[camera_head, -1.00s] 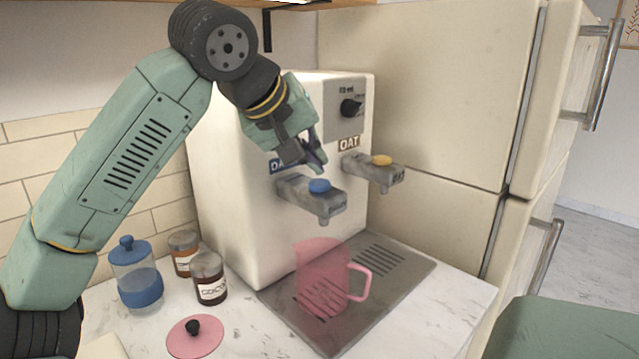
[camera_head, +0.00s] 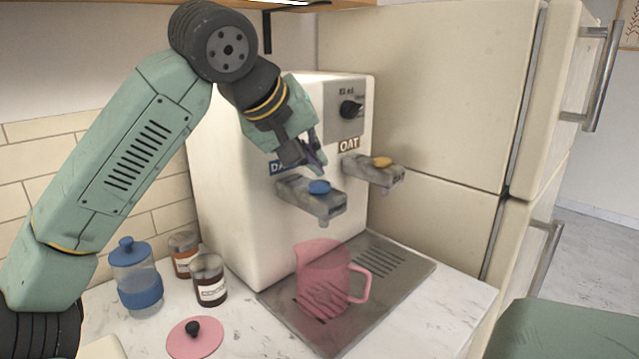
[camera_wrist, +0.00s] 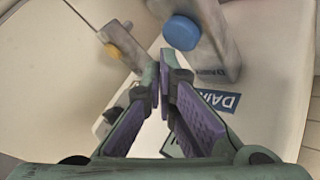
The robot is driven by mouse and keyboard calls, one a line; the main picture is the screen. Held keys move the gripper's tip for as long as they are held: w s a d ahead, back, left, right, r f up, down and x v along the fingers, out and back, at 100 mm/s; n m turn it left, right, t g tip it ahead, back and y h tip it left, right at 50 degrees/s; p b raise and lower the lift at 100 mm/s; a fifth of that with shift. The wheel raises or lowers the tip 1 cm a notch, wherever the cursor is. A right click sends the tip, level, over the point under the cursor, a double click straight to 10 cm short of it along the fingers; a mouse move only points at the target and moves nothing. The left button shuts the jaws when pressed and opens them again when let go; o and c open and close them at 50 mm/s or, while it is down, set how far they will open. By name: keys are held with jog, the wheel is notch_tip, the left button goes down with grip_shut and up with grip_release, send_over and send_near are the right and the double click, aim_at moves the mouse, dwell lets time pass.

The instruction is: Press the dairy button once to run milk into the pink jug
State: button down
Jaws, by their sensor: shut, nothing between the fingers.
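The dairy button is a round blue cap (camera_head: 319,187) on the left grey dispenser arm (camera_head: 325,203), beside the blue dairy label (camera_head: 277,167). The pink jug (camera_head: 322,275) stands upright on the drip tray under that arm. It is see-through, but I cannot tell whether it holds milk. My gripper (camera_head: 321,172) is shut and empty, its tips just above and close behind the blue button.
The oat arm with its yellow button (camera_head: 382,162) is to the right, and a dial (camera_head: 350,110) is above. The drip tray (camera_head: 400,262) has bare room right of the jug. A blue-banded jar (camera_head: 137,275), brown jars (camera_head: 209,280) and a pink lid (camera_head: 195,340) stand left.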

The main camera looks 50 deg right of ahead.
aim_at(314, 183)
jog(key=shift+f, duration=0.15)
jog(key=shift+f, duration=0.3)
jog(key=shift+f+b, duration=0.45)
jog(key=shift+f, duration=0.05)
dwell(0.6)
dwell(0.4)
jog(key=shift+r+p, duration=0.95)
notch_tip(314, 183, up, 3)
jog(key=p, duration=0.3)
jog(key=shift+r, duration=0.1)
jog(key=shift+r+b, duration=0.35)
jog(key=shift+r, duration=0.55)
